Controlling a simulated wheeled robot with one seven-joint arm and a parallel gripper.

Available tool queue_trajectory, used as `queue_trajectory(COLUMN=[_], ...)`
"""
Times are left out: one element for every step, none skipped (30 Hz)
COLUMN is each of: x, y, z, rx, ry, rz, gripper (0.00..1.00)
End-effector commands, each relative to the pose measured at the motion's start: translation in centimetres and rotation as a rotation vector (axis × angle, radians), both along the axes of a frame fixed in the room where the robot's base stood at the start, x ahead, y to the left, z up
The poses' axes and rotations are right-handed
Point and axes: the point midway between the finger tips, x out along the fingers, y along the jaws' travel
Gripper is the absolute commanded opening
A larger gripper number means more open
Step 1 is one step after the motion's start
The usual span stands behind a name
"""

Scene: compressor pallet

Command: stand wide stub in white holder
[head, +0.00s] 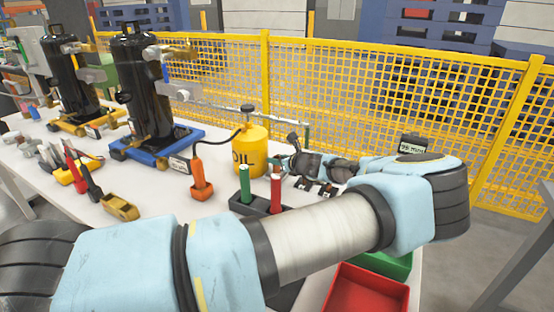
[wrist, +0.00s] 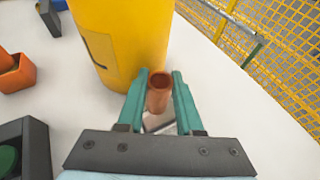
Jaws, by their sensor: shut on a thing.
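My gripper (wrist: 162,80) has its teal fingers shut on a copper-coloured stub (wrist: 159,92), a short hollow tube with its open end facing the wrist camera. The stub is between the fingers, beside the yellow oil can. Below it, a small pale grey-white patch (wrist: 160,124) shows between the fingers; I cannot tell whether this is the white holder. In the head view my arm crosses the front of the table and its wrist is right of the oil can. The stub and fingertips cannot be made out there, and no white holder is clearly seen.
The yellow oil can (head: 250,152) stands close to my gripper. An orange holder (head: 201,192), a dark block with green and red cylinders (head: 262,203) and a red bin (head: 366,293) are nearby. Black compressors (head: 145,85) stand left. A yellow mesh fence (head: 400,95) runs behind.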

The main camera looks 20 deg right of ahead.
Motion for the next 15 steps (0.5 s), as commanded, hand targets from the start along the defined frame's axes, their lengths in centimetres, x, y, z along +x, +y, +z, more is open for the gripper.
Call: queue_trajectory(x=[0.01, 0.01, 0.02, 0.01, 0.01, 0.02, 0.01, 0.01, 0.01, 0.01, 0.01, 0.02, 0.01, 0.02, 0.01], y=[0.0, -0.01, 0.0, -0.01, -0.01, -0.01, 0.0, 0.0, -0.01, -0.01, 0.0, 0.0, -0.01, -0.01, -0.01], z=[0.06, 0.06, 0.07, 0.06, 0.06, 0.04, 0.01, -0.03, -0.08, -0.14, -0.2, -0.28, -0.34, -0.41, -0.48], rx=[0.0, 0.0, 0.0, 0.0, 0.0, 0.0, 0.0, 0.0, 0.0, 0.0, 0.0, 0.0, 0.0, 0.0, 0.0], ry=[-0.001, -0.001, -0.001, -0.001, -0.001, -0.001, -0.001, -0.001, -0.001, -0.001, -0.001, -0.001, -0.001, -0.001, -0.001], rz=[0.0, 0.0, 0.0, 0.0, 0.0, 0.0, 0.0, 0.0, 0.0, 0.0, 0.0, 0.0, 0.0, 0.0, 0.0], gripper=[0.0, 0.0, 0.0, 0.0, 0.0, 0.0, 0.0, 0.0, 0.0, 0.0, 0.0, 0.0, 0.0, 0.0, 0.0])
